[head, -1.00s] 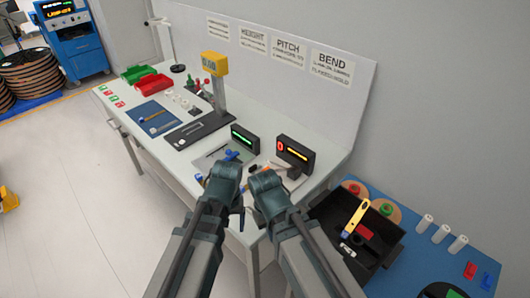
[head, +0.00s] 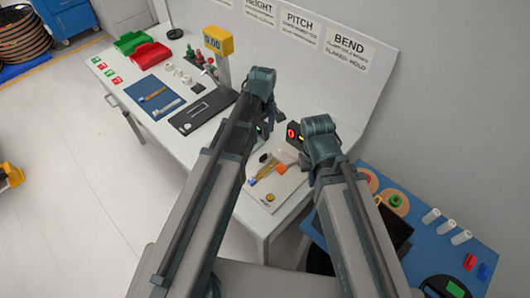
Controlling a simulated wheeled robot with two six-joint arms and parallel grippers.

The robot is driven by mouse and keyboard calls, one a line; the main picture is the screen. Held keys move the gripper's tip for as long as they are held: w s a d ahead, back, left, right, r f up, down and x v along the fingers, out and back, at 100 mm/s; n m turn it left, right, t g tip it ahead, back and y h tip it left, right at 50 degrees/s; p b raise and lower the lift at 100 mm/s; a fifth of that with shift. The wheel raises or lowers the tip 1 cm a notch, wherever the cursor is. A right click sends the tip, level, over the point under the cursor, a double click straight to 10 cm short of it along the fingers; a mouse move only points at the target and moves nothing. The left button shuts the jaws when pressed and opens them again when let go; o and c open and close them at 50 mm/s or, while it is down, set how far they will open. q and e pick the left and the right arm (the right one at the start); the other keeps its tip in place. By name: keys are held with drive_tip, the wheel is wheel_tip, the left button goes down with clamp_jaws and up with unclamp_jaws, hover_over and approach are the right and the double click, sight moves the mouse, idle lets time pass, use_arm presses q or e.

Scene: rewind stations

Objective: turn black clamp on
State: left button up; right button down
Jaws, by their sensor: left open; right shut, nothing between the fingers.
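A small black piece (head: 263,157) sits at the back edge of the pale plate (head: 285,192) on the bench. It may be the black clamp, but it is too small to be sure. A yellow-and-blue tool (head: 264,173) and an orange piece (head: 281,169) lie beside it on the plate. My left gripper (head: 277,116) hangs above the bench, behind and above the black piece, touching nothing that I can make out. It is open. My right gripper (head: 310,160) is right of the plate, largely hidden by its own wrist. It is shut and empty.
A dark display box (head: 292,133) with a red sign stands between my wrists. A second display (head: 262,131) is mostly covered by my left arm. A yellow-topped gauge (head: 218,41), a black plate (head: 203,112) and a blue mat (head: 155,95) are further left. A blue table (head: 480,215) is right.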

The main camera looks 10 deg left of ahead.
sight(263, 156)
use_arm(q)
wheel_tip(263, 156, down, 14)
drive_tip(key=b, duration=1.3)
drive_tip(key=shift+r, duration=0.2)
clamp_jaws()
